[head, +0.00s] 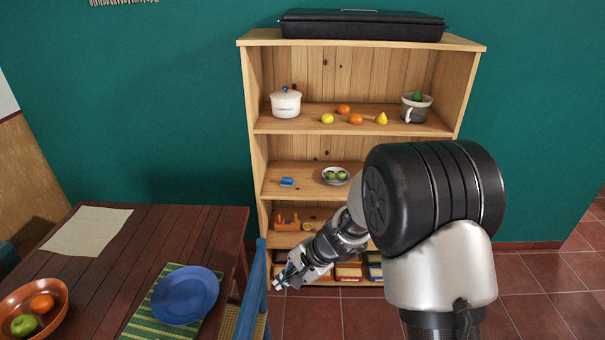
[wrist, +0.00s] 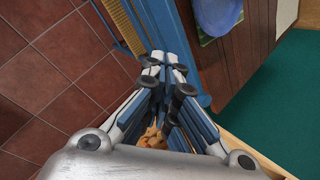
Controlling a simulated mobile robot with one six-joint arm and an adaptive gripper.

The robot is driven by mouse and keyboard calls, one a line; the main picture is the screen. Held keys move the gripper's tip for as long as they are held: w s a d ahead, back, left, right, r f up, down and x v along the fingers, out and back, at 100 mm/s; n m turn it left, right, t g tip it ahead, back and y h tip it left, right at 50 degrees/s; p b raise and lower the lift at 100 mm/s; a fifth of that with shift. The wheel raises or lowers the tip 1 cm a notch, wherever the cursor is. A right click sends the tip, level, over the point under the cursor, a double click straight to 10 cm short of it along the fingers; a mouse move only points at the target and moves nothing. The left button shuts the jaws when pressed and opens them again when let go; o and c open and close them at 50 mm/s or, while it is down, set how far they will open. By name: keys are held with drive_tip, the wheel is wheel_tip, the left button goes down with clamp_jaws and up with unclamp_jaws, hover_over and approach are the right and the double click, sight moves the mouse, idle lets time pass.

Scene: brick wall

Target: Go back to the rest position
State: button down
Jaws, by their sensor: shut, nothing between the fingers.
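My gripper (head: 282,281) hangs low in front of the wooden shelf (head: 256,145), just right of the blue chair. Its fingers point down and to the left. In the wrist view my gripper (wrist: 166,62) has its fingertips together with nothing between them. Part of the lower shelf is hidden behind my arm.
A blue chair (head: 256,285) stands close left of my gripper, by the dark wooden table (head: 190,227). The table bears a blue plate (head: 186,295) on a green mat and an orange fruit bowl (head: 59,297). Tiled floor (head: 325,318) is open in front of the shelf.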

drive_tip(key=s+d+r+n+h, duration=0.1)
drive_tip(key=s+d+r+n, duration=0.2)
drive_tip(key=s+r, duration=0.45)
drive_tip(key=s+d+r+n+h, duration=0.15)
drive_tip(key=s+d+r, duration=0.3)
drive_tip(key=r, duration=0.55)
drive_tip(key=s+d+r+n+t+h, duration=0.1)
drive_tip(key=s+d+r+n+h, duration=0.1)
drive_tip(key=s+d, duration=0.3)
drive_tip(key=s+d+r+n+t+h, duration=0.1)
drive_tip(key=s+d, duration=0.4)
drive_tip(key=s, duration=0.5)
drive_tip(key=shift+s+d+r+n+h, duration=0.4)
drive_tip(key=shift+r+n, duration=0.25)
drive_tip(key=shift+r, duration=0.1)
